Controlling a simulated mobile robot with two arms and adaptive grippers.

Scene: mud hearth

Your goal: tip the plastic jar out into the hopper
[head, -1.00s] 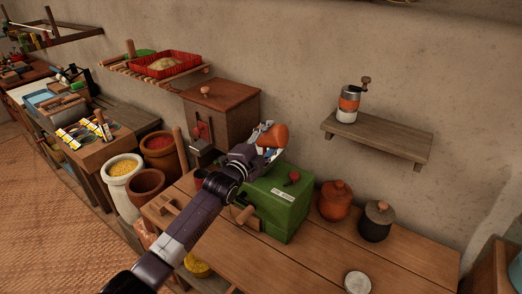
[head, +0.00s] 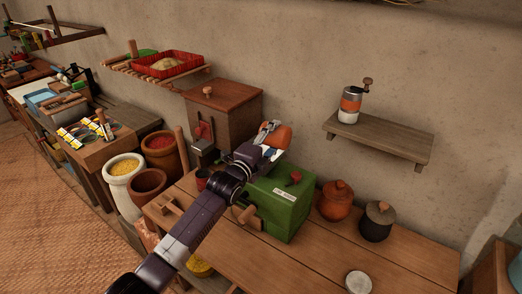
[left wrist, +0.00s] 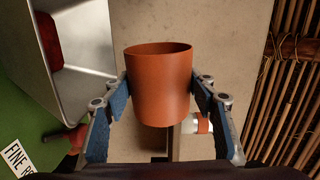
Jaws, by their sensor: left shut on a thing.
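The plastic jar (head: 277,136) is orange-brown. My left gripper (head: 268,143) is shut on it, above the green machine (head: 281,207). In the left wrist view the jar (left wrist: 160,88) sits between the blue-padded fingers (left wrist: 161,100). What is inside cannot be seen. The grey hopper (left wrist: 75,60) shows at upper left in the left wrist view, with a dark red patch inside; the jar is beside it, apart in the picture. In the head view my arm hides the hopper. My right gripper is not in view.
A wooden cabinet (head: 230,105) stands behind and left of the machine. A lidded clay pot (head: 337,203) and a dark pot (head: 376,222) stand to its right on the table (head: 300,268). A wall shelf (head: 378,140) holds a hand grinder (head: 350,104).

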